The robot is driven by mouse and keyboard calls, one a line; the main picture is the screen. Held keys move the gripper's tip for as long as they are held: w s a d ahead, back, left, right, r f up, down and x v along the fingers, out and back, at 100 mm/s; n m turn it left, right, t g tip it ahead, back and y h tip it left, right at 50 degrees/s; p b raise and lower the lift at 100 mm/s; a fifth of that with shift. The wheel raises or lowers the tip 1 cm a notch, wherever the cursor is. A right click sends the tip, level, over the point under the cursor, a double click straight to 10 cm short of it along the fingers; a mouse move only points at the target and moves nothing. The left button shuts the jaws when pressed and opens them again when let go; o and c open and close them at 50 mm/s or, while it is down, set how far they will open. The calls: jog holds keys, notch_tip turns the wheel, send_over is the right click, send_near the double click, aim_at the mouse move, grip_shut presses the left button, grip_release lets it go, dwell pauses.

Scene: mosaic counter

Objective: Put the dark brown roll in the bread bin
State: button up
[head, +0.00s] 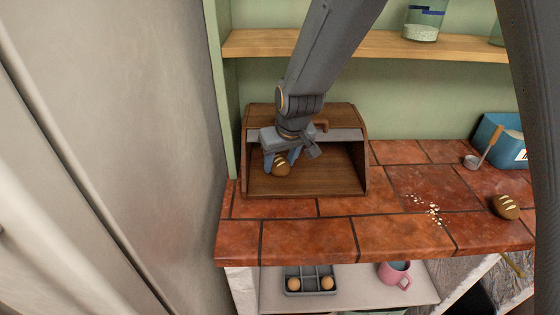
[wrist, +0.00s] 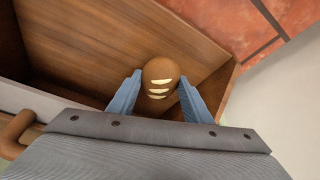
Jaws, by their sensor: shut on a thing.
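My gripper (head: 282,158) is shut on a brown roll (head: 281,166) with pale slashes on top. The wrist view shows this roll (wrist: 160,72) between the two blue fingers. The wooden bread bin (head: 320,184) stands open on the counter's left part. The held roll is at the left side of the bin's opening. I cannot tell whether it touches the bin floor. A second brown roll with pale slashes (head: 505,206) lies on the counter at the right. The two rolls look alike in colour.
A ladle (head: 474,160) and a blue box (head: 497,142) are at the counter's right. White crumbs (head: 430,207) lie mid-counter. A tray with small round things (head: 310,281) and a pink mug (head: 395,273) are on the shelf below. A pale panel (head: 170,130) rises close left.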

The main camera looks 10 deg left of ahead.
jog(key=shift+s+d+f, duration=0.1)
jog(key=shift+f, duration=0.15)
jog(key=shift+f, duration=0.15)
jog(key=o, duration=1.1)
jog(key=shift+c, duration=0.2)
jog(key=shift+s+r, duration=0.1)
jog(key=shift+r, duration=0.3)
jog(key=b+v, duration=0.2)
jog(key=v, duration=0.9)
jog(key=shift+r+b, duration=0.25)
jog(key=shift+b, duration=0.05)
